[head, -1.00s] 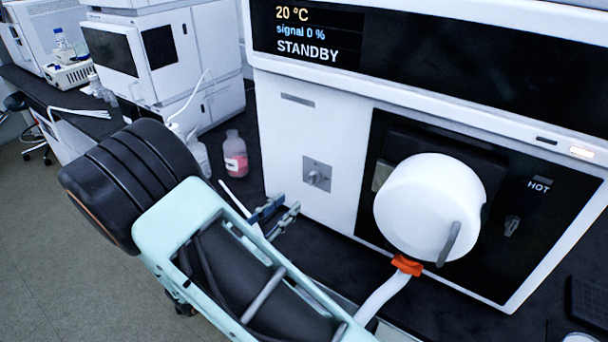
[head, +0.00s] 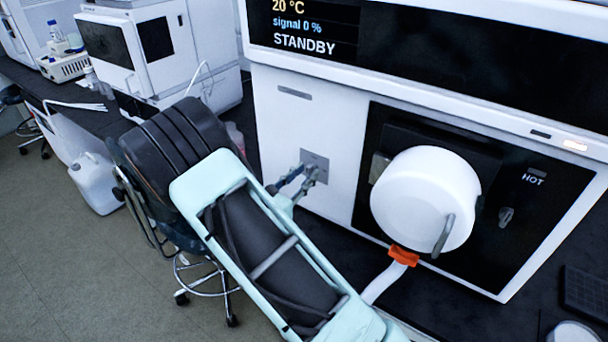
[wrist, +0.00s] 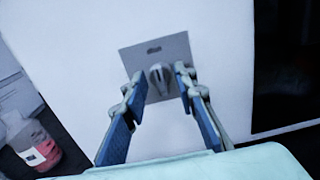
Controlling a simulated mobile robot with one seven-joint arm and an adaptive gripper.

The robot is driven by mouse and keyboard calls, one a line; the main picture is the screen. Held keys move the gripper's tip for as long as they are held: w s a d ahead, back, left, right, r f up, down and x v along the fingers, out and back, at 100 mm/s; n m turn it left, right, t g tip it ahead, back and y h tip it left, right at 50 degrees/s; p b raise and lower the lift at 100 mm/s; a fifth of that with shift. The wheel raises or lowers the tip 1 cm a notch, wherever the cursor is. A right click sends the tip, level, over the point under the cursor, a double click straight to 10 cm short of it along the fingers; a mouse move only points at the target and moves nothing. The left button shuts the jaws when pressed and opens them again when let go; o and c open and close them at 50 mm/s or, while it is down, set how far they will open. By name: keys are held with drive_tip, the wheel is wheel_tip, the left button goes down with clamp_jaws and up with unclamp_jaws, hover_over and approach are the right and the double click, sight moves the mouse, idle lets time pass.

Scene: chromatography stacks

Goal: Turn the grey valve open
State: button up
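The grey valve (wrist: 159,75) is a small knob on a square grey plate (wrist: 172,50) on the white front of the instrument. In the wrist view my gripper (wrist: 158,84) is open, with one blue-padded finger on each side of the knob and a gap visible on both sides. In the head view my gripper (head: 297,178) is in front of the plate (head: 315,160), and its fingers hide most of the knob. I cannot tell whether the fingertips touch the plate.
A large white round cover (head: 425,200) with a handle sits right of the valve on a black panel marked HOT. The display reads STANDBY. A bottle with red liquid (wrist: 35,145) stands at the lower left. An orange clip (head: 403,256) holds a white tube below the cover.

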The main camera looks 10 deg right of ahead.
drive_tip(key=shift+c, duration=0.2)
clamp_jaws()
